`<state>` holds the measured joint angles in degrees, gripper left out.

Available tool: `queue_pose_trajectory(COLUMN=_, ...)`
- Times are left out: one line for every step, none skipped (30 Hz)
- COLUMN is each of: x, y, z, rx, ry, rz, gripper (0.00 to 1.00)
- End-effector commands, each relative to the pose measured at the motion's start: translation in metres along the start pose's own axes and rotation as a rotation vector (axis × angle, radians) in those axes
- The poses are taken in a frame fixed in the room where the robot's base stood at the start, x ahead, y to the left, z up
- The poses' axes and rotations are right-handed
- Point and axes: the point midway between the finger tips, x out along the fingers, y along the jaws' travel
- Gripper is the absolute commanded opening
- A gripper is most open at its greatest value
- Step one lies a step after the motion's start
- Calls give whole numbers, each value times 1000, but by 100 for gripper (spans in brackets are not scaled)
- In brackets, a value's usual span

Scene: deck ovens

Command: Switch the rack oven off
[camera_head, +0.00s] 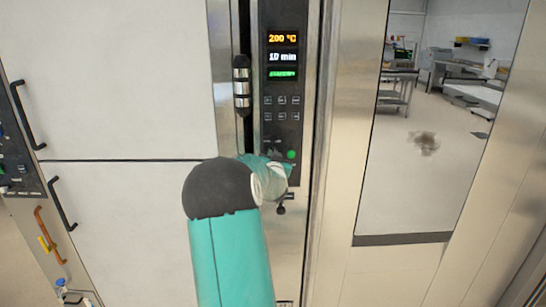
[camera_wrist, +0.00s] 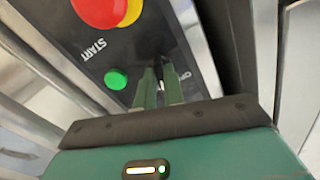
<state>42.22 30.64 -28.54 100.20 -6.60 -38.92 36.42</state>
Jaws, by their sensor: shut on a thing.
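The rack oven's black control panel (camera_head: 283,85) stands upright in the head view, its display lit with 200 °C, 10 min and a green line. A green button (camera_head: 291,154) shows beside my gripper. In the wrist view the green button (camera_wrist: 116,79) sits by the word START, with a red and yellow button (camera_wrist: 103,10) above it. My gripper (camera_wrist: 159,88) is at the panel beside the green button, its two green fingers close together on a small dark switch (camera_wrist: 157,62). The fingers mostly hide the switch; its setting cannot be told. In the head view my wrist hides the fingertips.
A vertical door handle (camera_head: 241,85) stands just left of the panel. A steel post and a tall window (camera_head: 425,150) are to the right. White doors (camera_head: 120,75) with black handles (camera_head: 27,115) are at the left.

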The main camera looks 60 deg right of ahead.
Motion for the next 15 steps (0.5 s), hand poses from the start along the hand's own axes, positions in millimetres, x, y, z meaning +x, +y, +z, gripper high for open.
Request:
queue_pose_trajectory(x=0, y=-1, z=0, rx=-40, ry=0, rz=-1, gripper=0)
queue_pose_trajectory(x=0, y=-1, z=0, rx=-67, ry=0, rz=-1, gripper=0)
queue_pose_trajectory(x=0, y=-1, z=0, rx=-104, ry=0, rz=-1, gripper=0)
queue_pose_trajectory(x=0, y=0, z=0, rx=-131, ry=0, rz=-1, gripper=0)
queue_pose_trajectory(x=0, y=0, z=0, rx=-160, ry=0, rz=-1, gripper=0)
queue_pose_trajectory(x=0, y=-1, z=0, rx=-198, ry=0, rz=-1, gripper=0)
queue_pose_trajectory(x=0, y=-1, z=0, rx=-227, ry=0, rz=-2, gripper=0)
queue_pose_trajectory(x=0, y=-1, z=0, rx=-256, ry=0, rz=-2, gripper=0)
queue_pose_trajectory(x=0, y=-1, z=0, rx=-294, ry=0, rz=-2, gripper=0)
queue_pose_trajectory(x=0, y=0, z=0, rx=-323, ry=1, rz=-1, gripper=0)
queue_pose_trajectory(x=0, y=0, z=0, rx=-351, ry=1, rz=-1, gripper=0)
queue_pose_trajectory(x=0, y=-1, z=0, rx=-389, ry=1, rz=-1, gripper=0)
queue_pose_trajectory(x=0, y=-1, z=0, rx=-417, ry=0, rz=-2, gripper=0)
queue_pose_trajectory(x=0, y=-1, z=0, rx=-444, ry=1, rz=-2, gripper=0)
queue_pose_trajectory(x=0, y=-1, z=0, rx=-481, ry=1, rz=-1, gripper=0)
